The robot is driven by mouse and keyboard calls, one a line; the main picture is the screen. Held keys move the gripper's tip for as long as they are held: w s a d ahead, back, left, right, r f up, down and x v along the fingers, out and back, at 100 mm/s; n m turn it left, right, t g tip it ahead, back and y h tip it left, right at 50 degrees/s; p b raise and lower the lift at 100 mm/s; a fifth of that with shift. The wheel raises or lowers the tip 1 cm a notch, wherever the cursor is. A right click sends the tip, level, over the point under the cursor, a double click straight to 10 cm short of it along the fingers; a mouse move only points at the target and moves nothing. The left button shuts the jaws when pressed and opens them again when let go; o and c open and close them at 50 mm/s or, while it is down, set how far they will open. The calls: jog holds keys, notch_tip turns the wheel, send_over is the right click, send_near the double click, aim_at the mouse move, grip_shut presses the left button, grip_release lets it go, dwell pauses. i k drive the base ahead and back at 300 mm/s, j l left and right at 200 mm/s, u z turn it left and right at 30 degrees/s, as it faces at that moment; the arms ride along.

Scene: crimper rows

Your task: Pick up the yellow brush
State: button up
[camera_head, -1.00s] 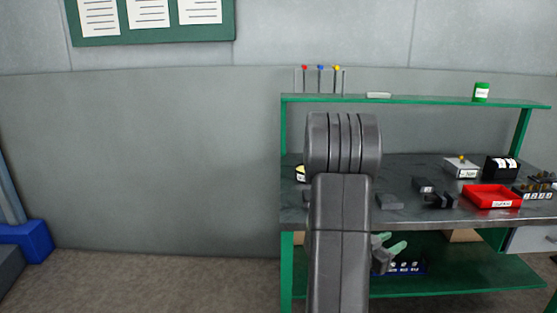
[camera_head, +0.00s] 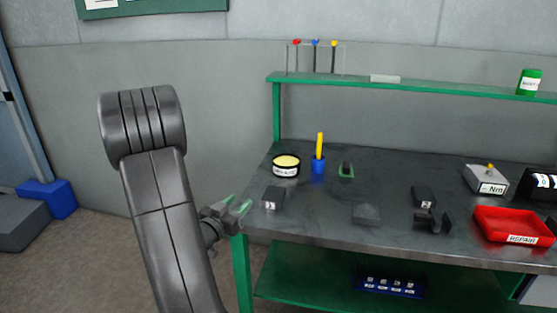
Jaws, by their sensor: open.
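A yellow brush (camera_head: 320,145) stands upright in a small blue cup (camera_head: 318,166) near the back left of the grey workbench top (camera_head: 385,185). My dark arm covers the area left of the bench.
A round labelled tin (camera_head: 286,165) stands just left of the cup. A green-edged dark item (camera_head: 346,170) is to its right. Dark blocks (camera_head: 273,197) lie nearer the front edge. A red tray (camera_head: 514,226) is at the right. A green shelf (camera_head: 400,86) runs above the back.

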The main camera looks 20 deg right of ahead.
aim_at(319, 136)
jog(key=i+l, duration=0.15)
jog(key=l, duration=0.3)
jog(key=i+l, duration=0.1)
jog(key=l, duration=0.3)
jog(key=i+l+u, duration=0.1)
jog(key=l, duration=0.35)
jog(key=i+l, duration=0.15)
jog(key=l, duration=0.25)
